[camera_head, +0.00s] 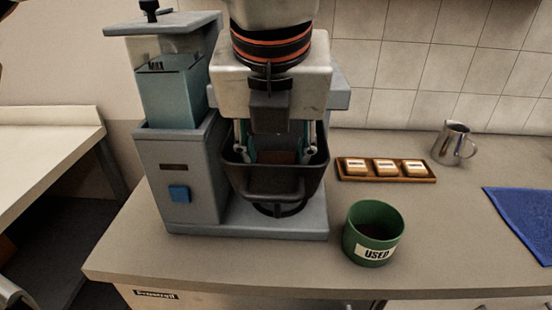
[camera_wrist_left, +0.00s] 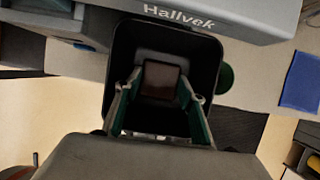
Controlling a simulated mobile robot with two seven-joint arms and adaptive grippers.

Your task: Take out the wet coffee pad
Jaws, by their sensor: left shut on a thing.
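The grey-blue coffee machine (camera_head: 180,180) stands on the counter, with a dark open pad holder (camera_head: 270,187) at its front. The brown coffee pad (camera_head: 283,157) is inside the holder, partly hidden by the rim and the gripper. My left gripper (camera_head: 274,156) reaches down into the holder from above. In the left wrist view its fingertips (camera_wrist_left: 160,82) are against opposite sides of the square brown pad (camera_wrist_left: 161,79), shut on it within the holder walls (camera_wrist_left: 122,48). A green cup marked USED (camera_head: 376,252) stands right of the machine with dark contents. My right gripper is not in view.
A wooden tray (camera_head: 432,180) with three pale labelled blocks lies behind the cup. A metal jug (camera_head: 452,145) and a blue cloth (camera_head: 522,216) are farther right. The counter (camera_head: 450,250) is clear right of the cup. A tiled wall (camera_head: 420,75) stands behind.

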